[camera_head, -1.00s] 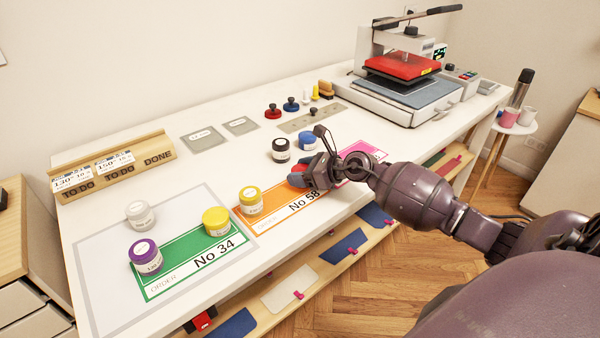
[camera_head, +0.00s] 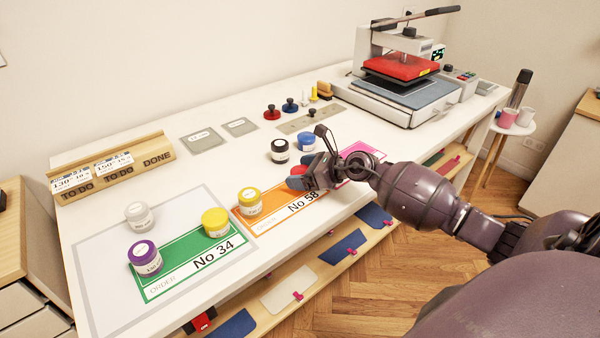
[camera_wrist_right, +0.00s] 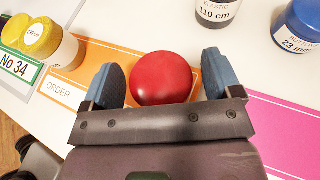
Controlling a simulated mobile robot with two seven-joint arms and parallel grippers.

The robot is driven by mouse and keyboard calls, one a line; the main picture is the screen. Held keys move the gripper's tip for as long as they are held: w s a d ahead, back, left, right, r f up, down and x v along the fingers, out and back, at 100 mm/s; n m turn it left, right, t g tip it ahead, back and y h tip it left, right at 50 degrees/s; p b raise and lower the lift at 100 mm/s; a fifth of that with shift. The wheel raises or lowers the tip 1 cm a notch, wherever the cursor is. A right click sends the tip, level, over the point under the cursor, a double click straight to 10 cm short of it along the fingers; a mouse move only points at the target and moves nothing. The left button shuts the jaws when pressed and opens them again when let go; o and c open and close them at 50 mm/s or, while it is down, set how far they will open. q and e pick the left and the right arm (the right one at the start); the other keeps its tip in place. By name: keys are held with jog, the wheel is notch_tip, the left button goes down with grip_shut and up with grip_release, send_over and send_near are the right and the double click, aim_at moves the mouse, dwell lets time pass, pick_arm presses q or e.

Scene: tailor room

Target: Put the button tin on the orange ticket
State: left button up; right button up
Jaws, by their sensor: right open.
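The button tin (camera_head: 306,143) has a blue lid and stands upright behind the tickets. In the right wrist view the blue-lidded tin (camera_wrist_right: 299,27) is at the upper right, its label partly cut off. The orange ticket (camera_head: 264,221) reads No 58; a yellow-lidded jar (camera_head: 249,202) stands on its left end. My right gripper (camera_head: 306,179) is open low over the ticket's right part. A round red thing (camera_wrist_right: 162,79) is between its blue fingertips (camera_wrist_right: 160,85), with gaps at both sides; the gripper mostly hides it in the head view. My left gripper is out of view.
A black-lidded elastic jar (camera_head: 280,151) stands left of the button tin. The green ticket (camera_head: 190,268) with jars lies left, the pink ticket (camera_head: 375,153) right. A heat press (camera_head: 405,85) stands at the back right. The table between the sign stand (camera_head: 110,165) and jars is mostly clear.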

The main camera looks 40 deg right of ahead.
jog(key=v, duration=1.1)
jog(key=shift+s+d, duration=0.15)
jog(key=shift+s, duration=0.05)
